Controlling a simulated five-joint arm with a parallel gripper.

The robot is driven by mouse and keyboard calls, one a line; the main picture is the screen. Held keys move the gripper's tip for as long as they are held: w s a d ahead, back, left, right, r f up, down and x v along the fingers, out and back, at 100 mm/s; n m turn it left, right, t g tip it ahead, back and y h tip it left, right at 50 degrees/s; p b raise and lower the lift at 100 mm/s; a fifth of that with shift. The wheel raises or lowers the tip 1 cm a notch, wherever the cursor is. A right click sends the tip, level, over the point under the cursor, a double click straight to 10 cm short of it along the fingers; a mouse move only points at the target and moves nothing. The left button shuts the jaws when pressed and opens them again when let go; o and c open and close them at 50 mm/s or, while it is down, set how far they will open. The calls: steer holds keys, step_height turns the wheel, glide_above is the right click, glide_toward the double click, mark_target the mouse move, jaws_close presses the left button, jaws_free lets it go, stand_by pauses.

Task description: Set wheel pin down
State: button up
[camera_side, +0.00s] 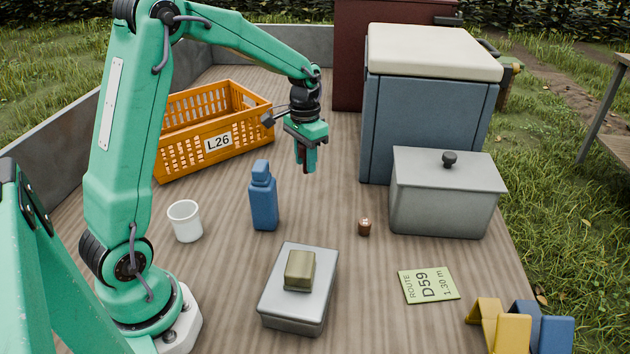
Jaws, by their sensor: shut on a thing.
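My gripper (306,165) hangs fingers down above the wooden deck, to the right of the orange crate and above and behind the blue bottle. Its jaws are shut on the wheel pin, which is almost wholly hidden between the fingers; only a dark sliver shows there. The fingertips appear to be clear of the deck (330,205), with nothing directly touching them.
An orange crate (180,149) marked L26, a blue bottle (264,203), a white cup (186,224), a grey tin (292,310) bearing an olive block (300,270), a small brown object (364,227), a lidded grey box (440,205) and a blue cooler (415,125) stand around.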

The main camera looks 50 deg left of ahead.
steer(key=shift+s+d+f, duration=0.1)
steer(key=shift+s+d, duration=0.2)
steer(key=shift+s, duration=0.3)
steer(key=shift+s+d+f, duration=0.1)
steer(key=shift+s+d, duration=0.15)
steer(key=shift+s, duration=0.35)
steer(key=shift+s+d, duration=0.3)
steer(key=shift+s, duration=0.3)
steer(key=a+f, duration=0.2)
steer(key=a, duration=0.2)
steer(key=a+f, duration=0.2)
steer(key=a, duration=0.1)
steer(key=a+f, duration=0.3)
steer(key=a, duration=0.1)
steer(key=shift+w+a, duration=0.35)
steer(key=shift+w, duration=0.05)
steer(key=shift+f, duration=2)
steer(key=shift+f, duration=0.15)
steer(key=o, duration=1)
